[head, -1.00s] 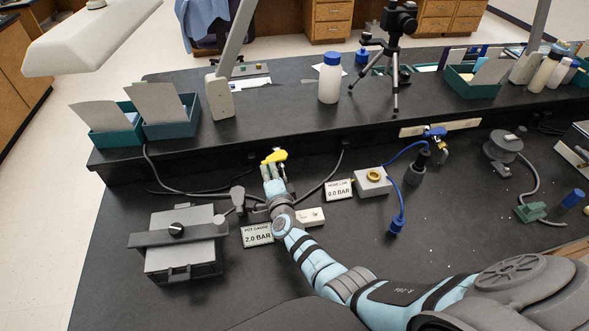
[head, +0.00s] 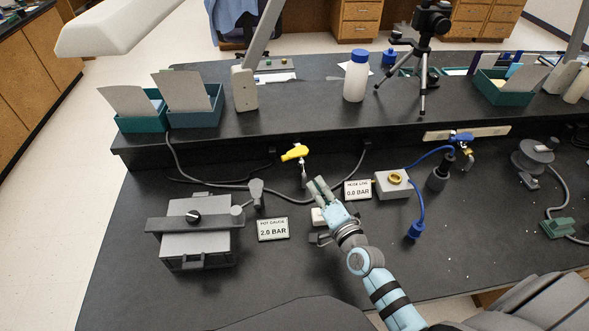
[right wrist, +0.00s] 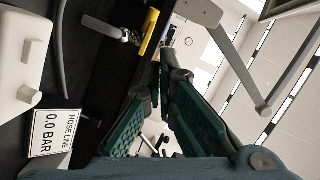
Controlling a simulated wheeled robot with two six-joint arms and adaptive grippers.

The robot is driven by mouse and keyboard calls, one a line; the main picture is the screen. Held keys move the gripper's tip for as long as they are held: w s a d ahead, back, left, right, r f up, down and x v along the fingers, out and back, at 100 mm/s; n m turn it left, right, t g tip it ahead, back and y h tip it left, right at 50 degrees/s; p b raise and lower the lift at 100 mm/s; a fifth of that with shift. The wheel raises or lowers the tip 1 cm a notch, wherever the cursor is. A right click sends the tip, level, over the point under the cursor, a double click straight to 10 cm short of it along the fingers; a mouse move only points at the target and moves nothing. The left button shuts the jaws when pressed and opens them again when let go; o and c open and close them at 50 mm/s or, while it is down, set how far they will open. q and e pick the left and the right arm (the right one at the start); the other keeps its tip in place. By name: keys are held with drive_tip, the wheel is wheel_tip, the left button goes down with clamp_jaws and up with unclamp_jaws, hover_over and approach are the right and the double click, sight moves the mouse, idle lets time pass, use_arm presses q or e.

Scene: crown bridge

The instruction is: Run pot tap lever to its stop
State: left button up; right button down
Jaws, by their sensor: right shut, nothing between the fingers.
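The yellow tap lever (head: 295,153) sits on a metal tap below the raised shelf's front, its long side running left to right and slightly up. In the right wrist view the yellow lever (right wrist: 150,32) is ahead of the fingers at the upper middle. My right gripper (head: 318,184) is shut and empty, in front of and slightly right of the lever, apart from it in the head view. The grey pot (head: 196,240) with a clamp bar stands at left. The pot gauge card (head: 272,229) reads 2.0 BAR. My left gripper is not in view.
The hose line card (head: 358,190) reads 0.0 BAR, close right of my right gripper. A small box with a brass ring (head: 395,180), a blue hose (head: 419,203) and a blue-handled tap (head: 461,137) lie further right. A dark cable (head: 235,186) runs behind the pot.

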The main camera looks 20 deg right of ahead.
sight(290, 157)
drive_tip(key=m, duration=0.2)
drive_tip(key=m+g+y, duration=0.1)
drive_tip(key=shift+s+a+r+m, duration=0.15)
drive_tip(key=shift+s+r+m, duration=0.05)
drive_tip(key=shift+s+m, duration=0.2)
drive_tip(key=w+f+b, duration=0.1)
drive_tip(key=w+b, duration=0.1)
drive_tip(key=w, duration=0.2)
drive_tip(key=w+f+b, duration=0.1)
drive_tip(key=w+b, duration=0.1)
drive_tip(key=w, duration=0.3)
drive_tip(key=w+a+b, duration=0.1)
drive_tip(key=w, duration=0.3)
drive_tip(key=shift+w+f+b, duration=0.2)
drive_tip(key=shift+f+b, duration=0.2)
drive_tip(key=shift+w, duration=0.15)
drive_tip(key=shift+r, duration=0.1)
